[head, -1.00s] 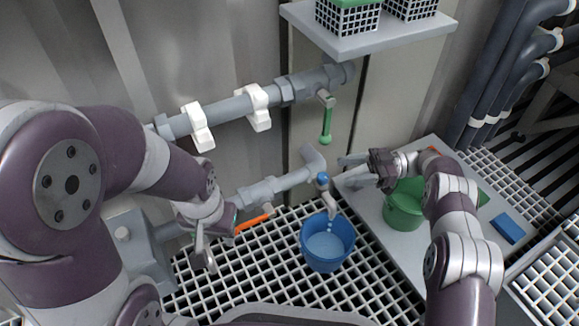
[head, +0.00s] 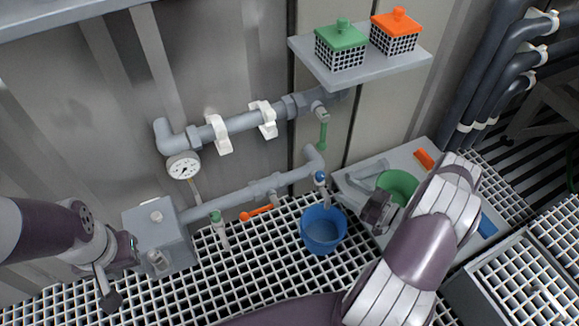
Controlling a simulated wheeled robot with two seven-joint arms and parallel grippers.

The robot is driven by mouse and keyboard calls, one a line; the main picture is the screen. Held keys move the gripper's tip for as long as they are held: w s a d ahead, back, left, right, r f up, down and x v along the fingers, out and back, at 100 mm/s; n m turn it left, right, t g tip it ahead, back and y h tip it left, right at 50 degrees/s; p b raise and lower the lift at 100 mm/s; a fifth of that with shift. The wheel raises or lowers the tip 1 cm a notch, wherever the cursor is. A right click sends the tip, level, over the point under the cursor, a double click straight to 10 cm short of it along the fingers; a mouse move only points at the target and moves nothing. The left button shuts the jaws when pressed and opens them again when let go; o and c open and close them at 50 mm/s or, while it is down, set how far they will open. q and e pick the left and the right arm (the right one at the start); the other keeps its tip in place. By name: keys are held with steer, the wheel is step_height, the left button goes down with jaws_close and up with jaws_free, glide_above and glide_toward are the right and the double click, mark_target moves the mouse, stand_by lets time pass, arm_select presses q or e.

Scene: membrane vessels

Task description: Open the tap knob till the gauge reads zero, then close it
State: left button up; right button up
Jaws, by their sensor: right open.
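The tap (head: 322,184) has a blue knob and hangs off the lower grey pipe, above a blue bucket (head: 323,230). No stream from it is clearly visible. The round white gauge (head: 183,166) is on the upper pipe at left; its reading is too small to tell. My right gripper (head: 354,184) is open and empty, right of the tap and apart from it. Its arm covers part of the green bucket. My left gripper (head: 106,286) is at the far left, away from the taps; whether its fingers are apart is unclear.
A green-knobbed tap (head: 217,222), an orange lever (head: 257,212) and a green lever (head: 323,134) are on the pipes. A green bucket (head: 398,183), an orange block (head: 424,158) and a blue block (head: 487,224) are at right. A shelf (head: 405,67) holds two lidded baskets.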

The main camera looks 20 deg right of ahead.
mark_target(319, 173)
steer(key=b+x, duration=0.1)
steer(key=x, duration=0.2)
steer(key=b+x, duration=0.1)
steer(key=x, duration=0.3)
steer(key=b+x, duration=0.2)
steer(key=x, duration=0.1)
steer(key=shift+w+a+f, duration=0.1)
steer(key=shift+w+f, duration=0.15)
steer(key=shift+w+a+r, duration=0.15)
steer(key=shift+w+a, duration=0.25)
steer(key=shift+w, duration=0.2)
steer(key=c, duration=1)
